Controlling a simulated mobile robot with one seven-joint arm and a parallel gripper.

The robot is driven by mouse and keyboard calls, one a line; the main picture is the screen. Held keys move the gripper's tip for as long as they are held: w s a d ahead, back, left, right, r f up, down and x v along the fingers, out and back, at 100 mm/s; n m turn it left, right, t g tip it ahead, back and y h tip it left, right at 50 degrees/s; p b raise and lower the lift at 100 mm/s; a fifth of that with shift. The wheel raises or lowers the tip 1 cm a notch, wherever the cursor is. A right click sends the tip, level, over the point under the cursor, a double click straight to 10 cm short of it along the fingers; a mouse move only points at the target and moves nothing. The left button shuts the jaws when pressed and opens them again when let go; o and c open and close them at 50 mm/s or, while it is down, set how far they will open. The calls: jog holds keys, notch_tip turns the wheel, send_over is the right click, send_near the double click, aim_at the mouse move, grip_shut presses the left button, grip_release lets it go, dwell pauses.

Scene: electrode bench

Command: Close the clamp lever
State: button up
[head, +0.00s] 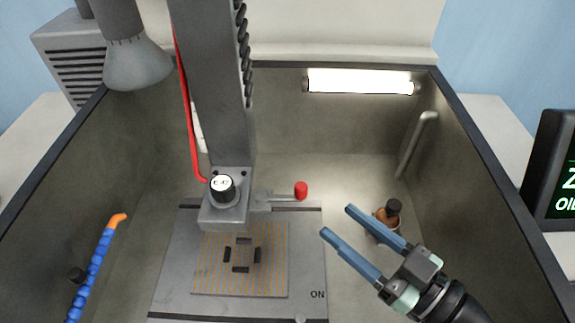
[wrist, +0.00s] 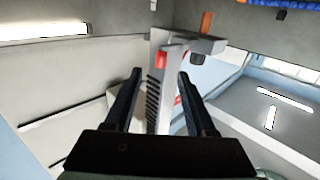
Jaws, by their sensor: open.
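The clamp lever (head: 283,197) is a short grey arm with a red knob (head: 301,190) at its end. It sticks out to the right from the clamp head (head: 225,208) at the foot of the grey column. My gripper (head: 338,220) is open and empty, to the right of and nearer than the knob, with its blue fingers pointing up-left toward it. In the wrist view the red knob (wrist: 160,60) shows beyond and between the two dark fingertips of my gripper (wrist: 160,76), apart from them. The lever's joint is hard to make out there.
A grey plate (head: 170,270) with an orange-striped pad (head: 208,277) lies under the clamp head. A blue segmented hose (head: 95,267) is at left. Walls enclose the tank; its right floor is partly clear.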

jog(key=p+x, duration=0.4)
jog(key=x, duration=0.8)
jog(key=shift+w+a, duration=0.15)
jog(key=shift+a, duration=0.2)
jog(key=shift+r, duration=0.15)
grip_shut()
dwell(0.7)
